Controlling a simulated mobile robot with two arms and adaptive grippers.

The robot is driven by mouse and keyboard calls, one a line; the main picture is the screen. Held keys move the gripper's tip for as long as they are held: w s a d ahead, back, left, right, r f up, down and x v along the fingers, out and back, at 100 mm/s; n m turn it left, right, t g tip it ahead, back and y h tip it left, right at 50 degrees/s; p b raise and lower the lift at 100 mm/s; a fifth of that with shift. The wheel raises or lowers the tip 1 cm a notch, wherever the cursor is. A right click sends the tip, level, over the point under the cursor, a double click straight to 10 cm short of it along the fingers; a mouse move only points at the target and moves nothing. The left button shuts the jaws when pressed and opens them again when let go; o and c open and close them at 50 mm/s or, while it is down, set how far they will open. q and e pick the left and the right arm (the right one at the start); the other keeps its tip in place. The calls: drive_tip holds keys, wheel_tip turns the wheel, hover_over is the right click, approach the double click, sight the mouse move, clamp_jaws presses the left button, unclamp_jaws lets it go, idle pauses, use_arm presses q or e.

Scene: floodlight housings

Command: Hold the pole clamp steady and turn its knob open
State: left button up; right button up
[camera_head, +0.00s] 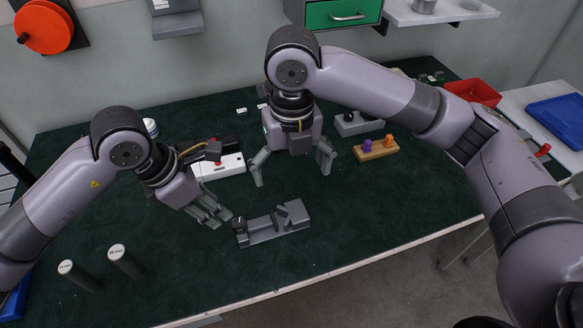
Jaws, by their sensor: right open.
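The grey pole clamp (275,226) lies on the dark green table top, below and between my two grippers. A small dark round part at its left end (239,226) looks like the knob. My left gripper (225,218) reaches down from the left, with its fingertips close beside that end. Its fingers look close together, and I cannot tell whether they touch the clamp or how far they are parted. My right gripper (291,177) points down above and behind the clamp. Its fingers are wide apart, with nothing between them.
Two dark cylinders with white labelled tops (117,250) (66,267) stand at the front left. A white box with a red button (222,167) and a wooden block with purple and orange pegs (376,150) lie behind. A red tray (473,93) is far right. Table right of the clamp is clear.

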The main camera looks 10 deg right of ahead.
sight(291, 219)
wheel_tip(291, 219, down, 17)
drive_tip(key=shift+s+f, duration=0.15)
drive_tip(key=shift+f, duration=0.05)
idle(0.4)
drive_tip(key=shift+c, duration=0.2)
drive_tip(key=c, duration=1.5)
drive_tip(key=o, duration=1.2)
drive_tip(key=shift+a, duration=0.1)
drive_tip(key=shift+o, duration=0.2)
drive_tip(key=shift+c, duration=0.6)
drive_tip(key=c, duration=0.9)
